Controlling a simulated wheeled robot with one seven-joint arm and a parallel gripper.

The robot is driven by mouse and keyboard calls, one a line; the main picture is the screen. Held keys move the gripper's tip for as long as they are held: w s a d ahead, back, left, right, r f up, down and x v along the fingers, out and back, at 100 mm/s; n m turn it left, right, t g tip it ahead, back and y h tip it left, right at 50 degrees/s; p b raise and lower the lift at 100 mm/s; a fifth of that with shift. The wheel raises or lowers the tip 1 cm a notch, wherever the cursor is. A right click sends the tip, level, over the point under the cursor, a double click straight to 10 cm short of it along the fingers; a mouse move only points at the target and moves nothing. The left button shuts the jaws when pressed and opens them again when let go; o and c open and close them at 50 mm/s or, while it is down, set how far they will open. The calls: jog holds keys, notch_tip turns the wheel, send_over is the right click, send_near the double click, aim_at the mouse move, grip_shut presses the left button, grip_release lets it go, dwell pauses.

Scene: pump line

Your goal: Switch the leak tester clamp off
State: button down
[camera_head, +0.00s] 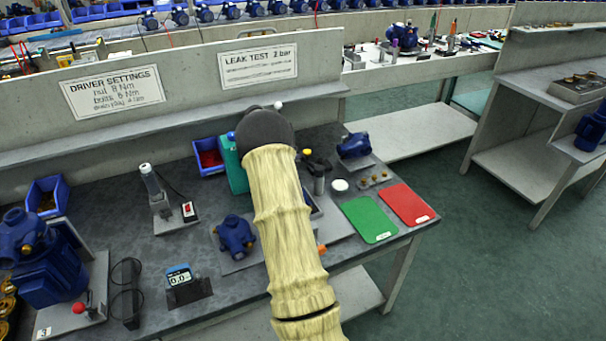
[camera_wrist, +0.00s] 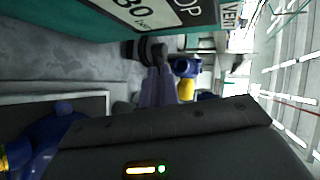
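The leak tester is a teal box, partly hidden behind my arm in the head view (camera_head: 235,165). In the wrist view its teal face (camera_wrist: 75,22) runs along the top, with a white label ending in "OP" and another reading "VENT". My gripper shows in the wrist view (camera_wrist: 158,72) as two narrow fingers close together, seemingly shut with nothing between them. They point along the tester's face, near a dark round part (camera_wrist: 133,50); I cannot tell if they touch it. In the head view my arm hides the gripper. I cannot make out the clamp switch or its position.
A blue pump housing (camera_head: 235,235) sits on the bench left of my arm. A blue motor (camera_head: 354,145), a green mat (camera_head: 370,219) and a red mat (camera_head: 407,204) lie to the right. The back panel carries a leak test sign (camera_head: 258,66).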

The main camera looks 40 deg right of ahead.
jog(key=a+r, duration=0.6)
jog(key=a, duration=0.6)
jog(key=shift+w+a+p, duration=0.15)
jog(key=shift+a+p, duration=0.1)
jog(key=shift+p, duration=0.05)
jog(key=shift+r, duration=0.1)
